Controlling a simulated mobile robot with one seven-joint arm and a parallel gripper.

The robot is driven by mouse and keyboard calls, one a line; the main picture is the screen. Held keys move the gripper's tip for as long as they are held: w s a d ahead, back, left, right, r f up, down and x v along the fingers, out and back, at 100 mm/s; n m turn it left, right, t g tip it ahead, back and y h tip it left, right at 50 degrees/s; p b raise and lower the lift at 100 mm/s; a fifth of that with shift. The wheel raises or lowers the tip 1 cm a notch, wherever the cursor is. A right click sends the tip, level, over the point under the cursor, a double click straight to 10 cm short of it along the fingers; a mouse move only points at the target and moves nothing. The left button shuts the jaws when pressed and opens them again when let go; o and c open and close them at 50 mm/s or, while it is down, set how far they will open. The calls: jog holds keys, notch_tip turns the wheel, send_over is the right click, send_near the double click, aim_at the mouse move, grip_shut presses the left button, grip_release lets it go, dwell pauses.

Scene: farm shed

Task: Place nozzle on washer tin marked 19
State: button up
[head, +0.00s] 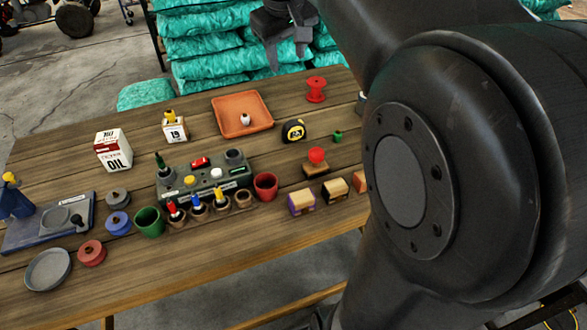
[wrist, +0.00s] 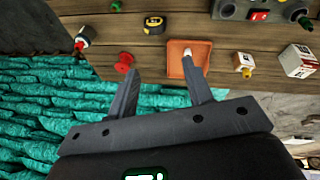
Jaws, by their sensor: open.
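The white washer tin marked 19 (head: 175,132) stands on the table left of the orange tray; it also shows in the wrist view (wrist: 242,60). A small yellow piece that looks like a nozzle (head: 170,116) sits on top of the tin, slightly tilted; it also shows in the wrist view (wrist: 247,73). My gripper (head: 287,57) is open and empty, above the teal sacks beyond the table's far edge, apart from the tin. In the wrist view its fingers (wrist: 160,66) are spread, with the tin off to the right.
The orange tray (head: 262,126) holds a small white piece. A red spool (head: 316,88), tape measure (head: 294,130) and oil box (head: 114,150) stand nearby. A rack (head: 241,200) holds red, blue and yellow-topped pieces. Teal sacks (head: 205,70) are stacked behind the table.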

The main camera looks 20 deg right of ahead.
jog(key=s+a+f+m+t+y, duration=0.1)
jog(key=s+a+f, duration=0.2)
jog(key=s+f, duration=0.3)
jog(key=s+a+f+m+t, duration=0.1)
jog(key=s+a+f, duration=0.3)
jog(key=s, duration=1)
notch_tip(320, 180, down, 3)
jog(key=shift+s+f+y, duration=0.1)
jog(key=shift+s+y, duration=0.25)
jog(key=shift+y, duration=0.05)
